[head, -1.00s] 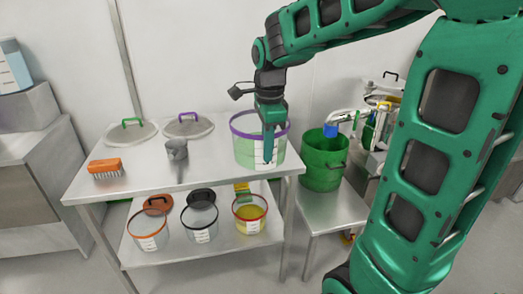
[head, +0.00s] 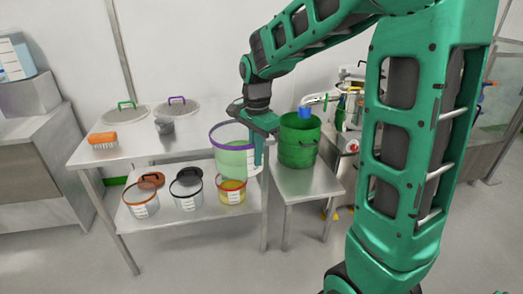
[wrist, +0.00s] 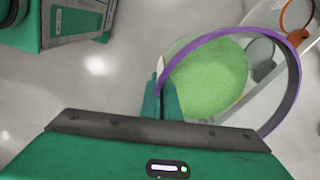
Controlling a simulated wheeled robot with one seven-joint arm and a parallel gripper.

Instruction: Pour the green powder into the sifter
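A clear bucket with a purple rim (head: 222,129) holds green powder (head: 233,160). My gripper (head: 259,158) is shut on the wall of this bucket at its right side and holds it in the air in front of the table edge, roughly upright. In the wrist view the fingers (wrist: 160,97) pinch the wall beside the purple rim (wrist: 292,82), and the green powder (wrist: 207,78) lies inside. A machine (head: 352,112), perhaps the sifter, stands behind at the right, partly hidden by my arm. Its blue-ended spout (head: 305,112) hangs over a green bucket (head: 299,145).
The green bucket stands on a low metal stand (head: 300,183). The steel table (head: 120,150) bears two sieve-like lids, an orange brush (head: 103,139) and a grey scoop (head: 164,126). Its lower shelf (head: 165,215) holds smaller buckets, including one with yellow powder (head: 232,187). The front floor is clear.

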